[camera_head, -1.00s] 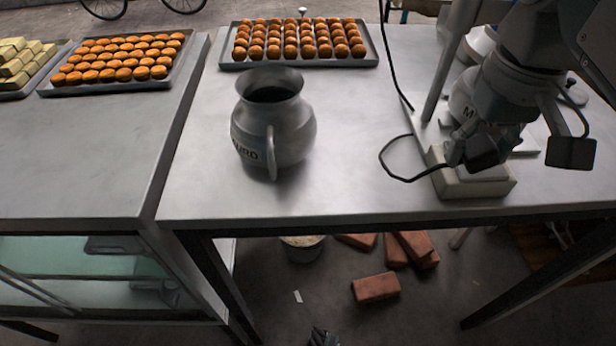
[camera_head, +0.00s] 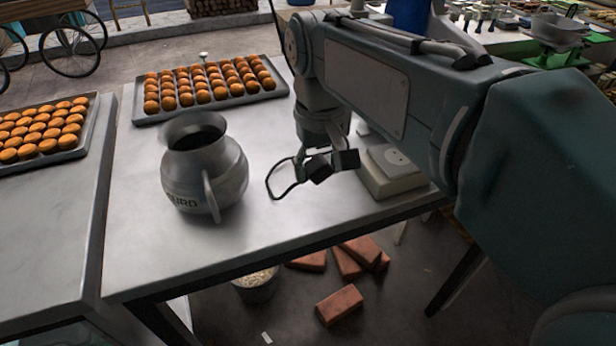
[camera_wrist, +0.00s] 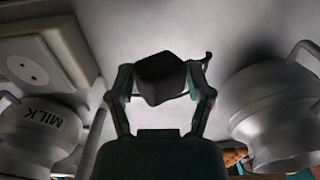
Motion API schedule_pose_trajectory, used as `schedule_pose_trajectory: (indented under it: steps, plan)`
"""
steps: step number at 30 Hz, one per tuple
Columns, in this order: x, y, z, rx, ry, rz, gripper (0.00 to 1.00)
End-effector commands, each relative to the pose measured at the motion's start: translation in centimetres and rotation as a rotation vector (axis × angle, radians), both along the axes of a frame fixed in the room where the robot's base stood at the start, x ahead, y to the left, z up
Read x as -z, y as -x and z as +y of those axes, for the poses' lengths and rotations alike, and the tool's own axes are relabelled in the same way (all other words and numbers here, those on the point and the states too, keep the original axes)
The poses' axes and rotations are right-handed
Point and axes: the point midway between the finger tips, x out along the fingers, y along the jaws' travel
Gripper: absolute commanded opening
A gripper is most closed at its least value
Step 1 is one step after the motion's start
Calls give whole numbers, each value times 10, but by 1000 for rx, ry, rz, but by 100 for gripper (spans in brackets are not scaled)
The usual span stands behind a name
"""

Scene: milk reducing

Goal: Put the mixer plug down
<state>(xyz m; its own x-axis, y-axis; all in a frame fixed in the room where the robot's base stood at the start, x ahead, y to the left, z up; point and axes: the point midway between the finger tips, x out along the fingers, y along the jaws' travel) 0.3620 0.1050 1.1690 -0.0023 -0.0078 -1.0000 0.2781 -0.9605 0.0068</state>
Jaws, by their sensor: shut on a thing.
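My gripper (camera_head: 312,168) hangs low over the steel table (camera_head: 130,240), between the grey jug and the socket block. In the wrist view its two fingers (camera_wrist: 162,82) are closed on the black mixer plug (camera_wrist: 160,76). The plug's black cable (camera_head: 270,184) loops out to the left of the gripper. The cable also shows behind the right finger in the wrist view (camera_wrist: 207,62). The pale socket block (camera_head: 382,182) stands just right of the gripper, and its two-hole face shows empty in the wrist view (camera_wrist: 28,68). I cannot tell whether the plug touches the table.
The grey jug (camera_head: 230,165) stands left of the gripper. A jug marked MILK (camera_wrist: 40,135) shows in the wrist view. A tray of orange buns (camera_head: 140,118) is at the back. Bare tabletop lies in front of the gripper. My arm hides the table's right side.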

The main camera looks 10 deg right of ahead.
Motion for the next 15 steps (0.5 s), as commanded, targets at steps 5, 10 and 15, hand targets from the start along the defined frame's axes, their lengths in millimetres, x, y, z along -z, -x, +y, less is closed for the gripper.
schedule_pose_trajectory:
  steps: [5, 10, 15]
  plan:
    - [14, -9, 3, 2, -3, 2, 4]
    - [38, -14, 11, 2, 2, 3, 4]
    - [53, -14, 12, 1, 1, 0, 4]
